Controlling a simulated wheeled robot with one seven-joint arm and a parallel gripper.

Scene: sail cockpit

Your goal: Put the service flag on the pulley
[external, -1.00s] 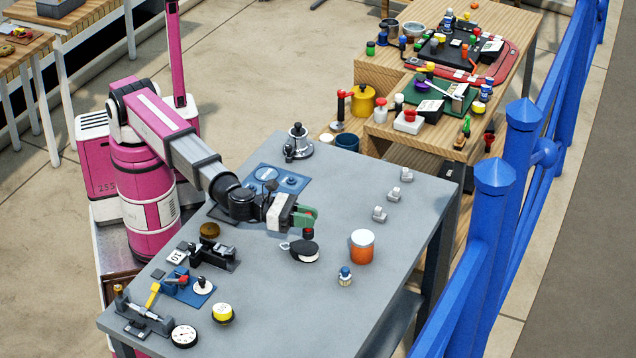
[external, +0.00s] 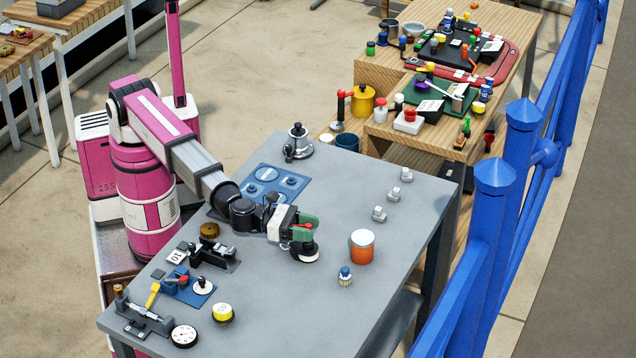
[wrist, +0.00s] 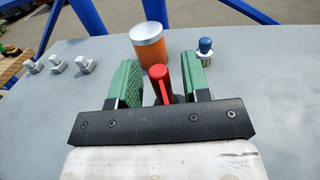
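A red upright piece, which I take to be the service flag (external: 310,221), shows at my gripper in the external view. In the wrist view the red flag (wrist: 160,82) stands between the two green fingers, with a narrow gap on each side. My gripper (wrist: 161,85) looks open around it. The black and white round pulley (external: 308,257) lies on the grey table just under and beyond my gripper (external: 304,233). The fingers hide part of the pulley and the flag's lower end, so I cannot tell whether the two touch.
An orange can (external: 362,248) and a small blue-topped part (external: 345,276) stand to the right. Several metal fittings (external: 379,214) sit at the far right. A blue panel (external: 272,184) lies behind, and clamps and gauges crowd the near left. The table (external: 265,310) is clear in front.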

